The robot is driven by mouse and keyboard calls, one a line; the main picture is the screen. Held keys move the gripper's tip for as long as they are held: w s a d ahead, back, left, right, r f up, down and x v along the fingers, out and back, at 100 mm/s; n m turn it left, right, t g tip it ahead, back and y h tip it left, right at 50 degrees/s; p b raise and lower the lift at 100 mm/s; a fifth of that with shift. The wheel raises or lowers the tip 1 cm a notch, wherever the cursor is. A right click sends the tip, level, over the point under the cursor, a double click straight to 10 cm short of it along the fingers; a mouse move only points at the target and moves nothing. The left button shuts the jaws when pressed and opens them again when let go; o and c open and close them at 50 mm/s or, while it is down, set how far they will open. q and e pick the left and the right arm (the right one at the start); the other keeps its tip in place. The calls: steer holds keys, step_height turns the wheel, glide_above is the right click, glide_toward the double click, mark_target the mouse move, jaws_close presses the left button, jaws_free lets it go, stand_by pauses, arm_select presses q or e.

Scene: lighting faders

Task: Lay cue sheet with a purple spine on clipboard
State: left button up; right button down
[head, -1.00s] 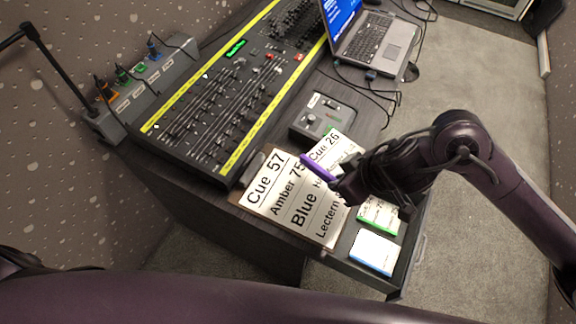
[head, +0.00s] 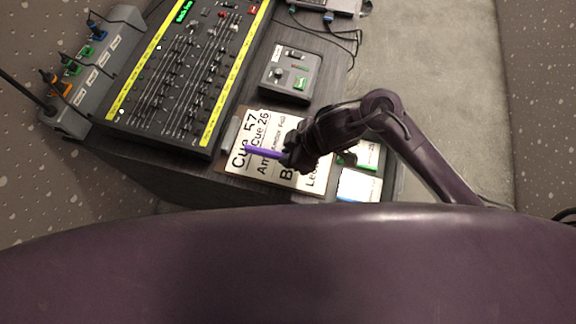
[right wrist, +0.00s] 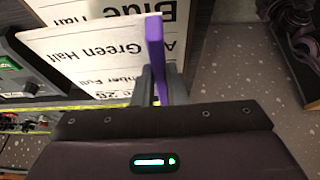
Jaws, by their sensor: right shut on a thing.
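The cue sheet with a purple spine (head: 264,152) reads "Cue 26" and is held by its spine in my right gripper (head: 290,157). In the right wrist view the fingers (right wrist: 157,88) are shut on the purple spine (right wrist: 155,50), and the white sheet (right wrist: 95,55) extends to the left of it. In the head view the sheet overlaps the clipboard (head: 230,163), which carries a larger "Cue 57" sheet (head: 238,158). I cannot tell whether the held sheet touches the clipboard. My left gripper is not in view.
A fader console (head: 180,80) lies left of the clipboard, and a small control box (head: 290,72) stands behind it. Green-edged (head: 367,153) and blue-edged (head: 358,187) sheets lie right of it.

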steer(key=shift+f+b, duration=0.7)
steer(key=shift+f, duration=2.7)
steer(key=shift+f, duration=0.15)
steer(key=c, duration=1.5)
jaws_free()
steer(key=shift+o, duration=0.2)
steer(key=shift+d+r, duration=0.1)
steer(key=shift+r, duration=0.3)
steer(key=p+v, duration=0.2)
steer(key=v, duration=0.9)
steer(key=shift+s+d+r+p, duration=0.15)
steer(key=shift+d+p, duration=0.05)
steer(key=shift+p, duration=0.2)
